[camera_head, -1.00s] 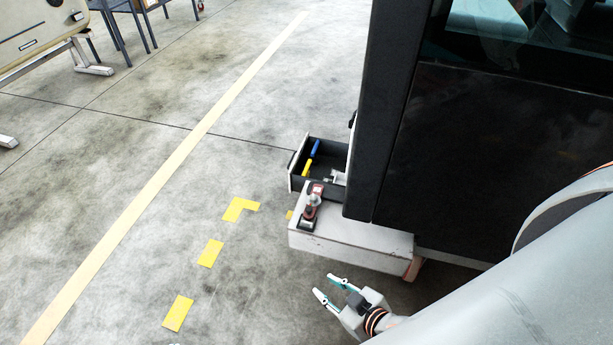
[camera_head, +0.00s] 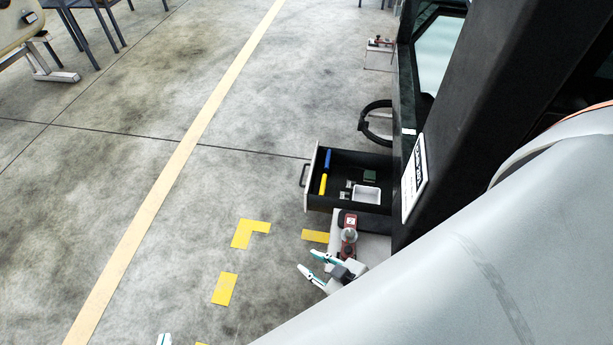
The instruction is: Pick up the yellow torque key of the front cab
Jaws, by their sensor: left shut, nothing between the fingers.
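The yellow torque key (camera_head: 323,184) lies in the open dark drawer (camera_head: 310,176) of the cab, along its left side. A blue key (camera_head: 327,159) lies just beyond it in line. My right gripper (camera_head: 307,260) is open and empty, in front of the drawer and beside the white box with the red device. It is apart from the yellow key. Only the tip of my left gripper (camera_head: 164,340) shows at the bottom edge, over the floor, far from the drawer. It is shut and holds nothing visible.
The drawer also holds a white tray (camera_head: 366,195) and small parts. A red device (camera_head: 349,224) stands on a white surface (camera_head: 374,246) before the drawer. The dark cab (camera_head: 460,130) fills the right. A small stand (camera_head: 379,52) is farther back.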

